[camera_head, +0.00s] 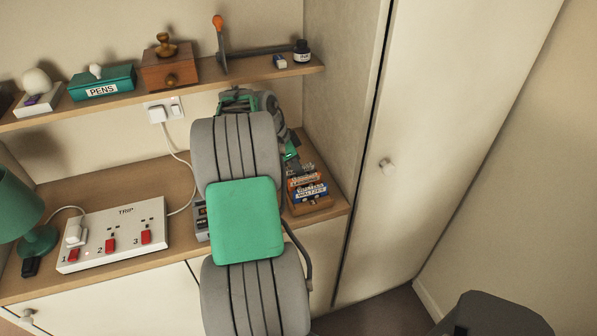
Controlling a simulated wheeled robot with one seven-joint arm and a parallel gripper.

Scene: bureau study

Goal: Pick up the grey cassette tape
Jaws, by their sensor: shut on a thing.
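My arm reaches over the desk, and my gripper (297,166) is at the back of a small wooden rack (312,208) at the desk's right end. The gripper is small here and partly hidden by my arm. It is shut on a dark grey edge that appears to be the grey cassette tape (302,171), at the back of the row. In front of it in the rack stand an orange-red cassette (304,182) and a blue-and-white cassette (311,191). I cannot tell whether the grey tape is clear of the rack.
A shelf above holds a PENS box (101,84), a wooden box (170,70) and an ink bottle (301,51). A power strip (115,235) and green lamp (23,215) stand left. A tall cabinet (430,120) closes off the right. A grey device (201,220) is mostly hidden by my arm.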

